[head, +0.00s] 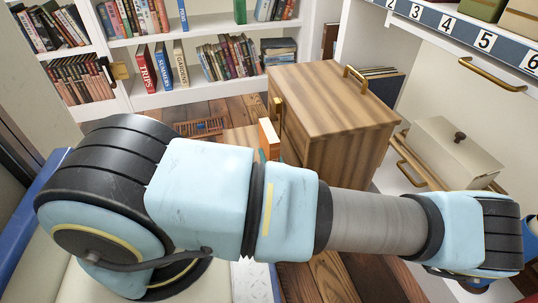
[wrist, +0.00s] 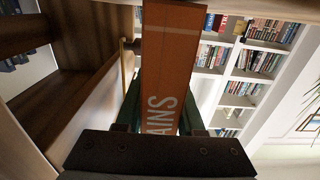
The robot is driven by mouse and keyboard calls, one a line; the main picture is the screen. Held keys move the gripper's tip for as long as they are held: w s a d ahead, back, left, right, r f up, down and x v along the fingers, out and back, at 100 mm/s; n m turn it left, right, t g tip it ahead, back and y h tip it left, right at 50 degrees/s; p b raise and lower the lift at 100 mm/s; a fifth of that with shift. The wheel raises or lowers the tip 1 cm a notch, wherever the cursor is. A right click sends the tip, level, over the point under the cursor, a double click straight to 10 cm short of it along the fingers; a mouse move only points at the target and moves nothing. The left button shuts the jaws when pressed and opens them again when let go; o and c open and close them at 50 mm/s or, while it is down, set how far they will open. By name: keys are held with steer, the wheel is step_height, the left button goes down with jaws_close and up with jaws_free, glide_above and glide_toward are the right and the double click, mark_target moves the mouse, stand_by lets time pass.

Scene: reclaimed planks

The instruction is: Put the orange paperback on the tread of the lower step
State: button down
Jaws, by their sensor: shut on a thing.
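The orange paperback (wrist: 172,60) stands up between the green fingers of my gripper (wrist: 160,112) in the wrist view. Pale letters reading "AINS" show on its face. My gripper is shut on it and the book is clear of any surface I can see.
The striped wooden cabinet (head: 330,100) with brass handles stands behind my arm. A white bookcase (head: 200,92) full of books is at the back. A lidded cream box (head: 446,152) and numbered shelf (head: 460,32) are at the right. A small orange-and-cream block (head: 269,138) stands beside the cabinet.

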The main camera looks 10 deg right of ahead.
steer(key=c, duration=0.5)
jaws_free()
steer(key=shift+f, duration=0.15)
steer(key=shift+r, duration=0.3)
steer(key=s, duration=0.4)
steer(key=s+d+p, duration=0.1)
steer(key=s, duration=0.3)
steer(key=s+p, duration=0.1)
steer(key=s, duration=0.3)
steer(key=shift+d+f, duration=0.15)
steer(key=shift+d, duration=0.15)
